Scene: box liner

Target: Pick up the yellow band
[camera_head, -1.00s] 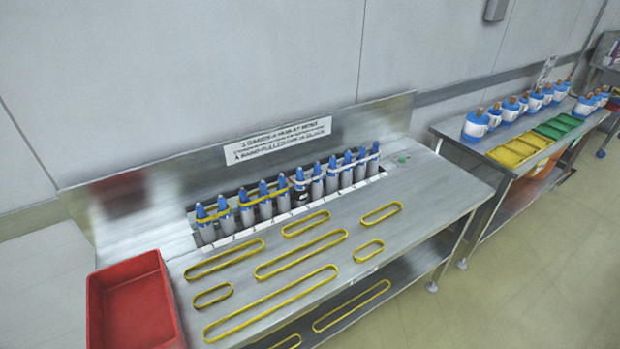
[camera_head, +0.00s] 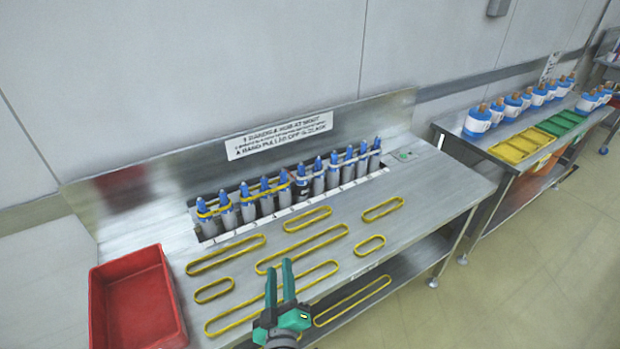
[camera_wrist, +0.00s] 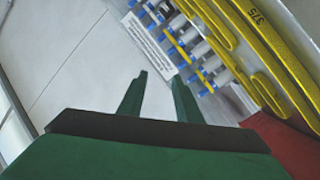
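Several yellow bands lie flat on the steel table, and the pictures do not tell which one the task means. A long band (camera_head: 321,240) lies mid-table, another long band (camera_head: 232,326) lies at the front edge, and shorter bands (camera_head: 214,291) (camera_head: 382,209) lie around them. Yellow bands also show in the wrist view (camera_wrist: 268,90). My green gripper (camera_head: 280,272) is over the table's front, by the front long band, part of which it hides. Its two fingers stand apart with nothing between them, as the wrist view also shows (camera_wrist: 158,85).
A row of blue-tipped grey pegs (camera_head: 269,202) stands in a slot at the table's back, some with yellow bands around them. A red bin (camera_head: 160,285) is at the left. A second table at right holds blue-white pots (camera_head: 478,122) and yellow and green trays (camera_head: 514,151).

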